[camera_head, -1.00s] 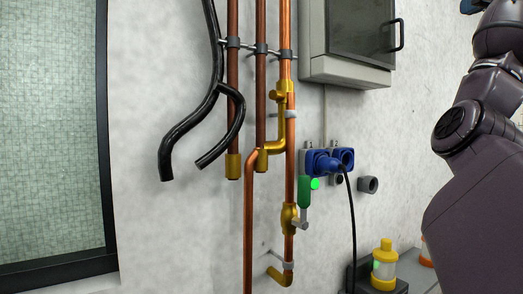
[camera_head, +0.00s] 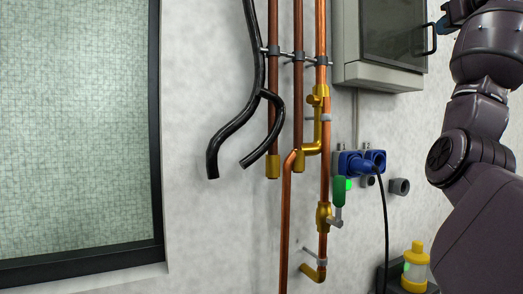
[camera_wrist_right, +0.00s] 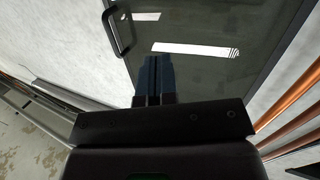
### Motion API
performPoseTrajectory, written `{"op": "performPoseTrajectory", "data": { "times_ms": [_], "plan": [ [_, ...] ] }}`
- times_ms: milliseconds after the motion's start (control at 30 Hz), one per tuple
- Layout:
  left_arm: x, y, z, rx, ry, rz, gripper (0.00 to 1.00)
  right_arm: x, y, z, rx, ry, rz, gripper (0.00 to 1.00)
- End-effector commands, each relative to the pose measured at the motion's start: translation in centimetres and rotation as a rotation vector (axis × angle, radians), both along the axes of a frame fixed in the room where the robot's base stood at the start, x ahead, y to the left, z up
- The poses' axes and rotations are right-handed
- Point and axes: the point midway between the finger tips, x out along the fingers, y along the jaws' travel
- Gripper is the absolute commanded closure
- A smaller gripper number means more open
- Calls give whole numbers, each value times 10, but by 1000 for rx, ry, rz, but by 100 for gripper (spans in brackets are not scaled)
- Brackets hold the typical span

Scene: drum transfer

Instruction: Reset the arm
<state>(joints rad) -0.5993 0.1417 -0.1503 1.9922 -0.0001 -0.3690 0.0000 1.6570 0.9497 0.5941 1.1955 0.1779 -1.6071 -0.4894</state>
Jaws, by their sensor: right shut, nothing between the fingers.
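My right arm rises along the right side of the head view. Its gripper (camera_head: 443,24) is partly in view at the top right, with blue fingers beside the handle of the grey wall cabinet (camera_head: 366,74). I cannot tell whether they touch it. In the right wrist view the fingers (camera_wrist_right: 153,78) are together and empty, in front of the dark cabinet door (camera_wrist_right: 205,85). The door handle (camera_wrist_right: 117,32) is to the upper left of the fingertips there. My left gripper is not in view.
Copper pipes (camera_head: 321,150) and a black hose (camera_head: 237,122) run down the wall. Blue sockets (camera_head: 362,163) with a plug and black cable sit below the cabinet. A yellow-capped container (camera_head: 416,266) stands at the bottom right. A large window (camera_head: 75,130) fills the left.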

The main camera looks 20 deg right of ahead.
Motion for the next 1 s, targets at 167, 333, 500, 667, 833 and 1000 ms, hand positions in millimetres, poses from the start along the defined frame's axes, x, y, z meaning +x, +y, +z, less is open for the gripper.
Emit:
{"op": "performPoseTrajectory", "data": {
  "times_ms": [167,333,500,667,833,1000],
  "plan": [
    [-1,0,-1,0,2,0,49,26,-9,-36,-50,49,-92,100],
    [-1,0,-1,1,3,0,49,55,-17,-82,-134,102,-194,100],
    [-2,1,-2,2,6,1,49,82,-22,-136,-238,154,-274,100],
    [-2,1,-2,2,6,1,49,104,-23,-192,-344,203,-321,100],
    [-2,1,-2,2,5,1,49,122,-20,-259,-462,254,-337,100],
    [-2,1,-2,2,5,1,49,133,-13,-331,-575,306,-319,100]
  ]
}}
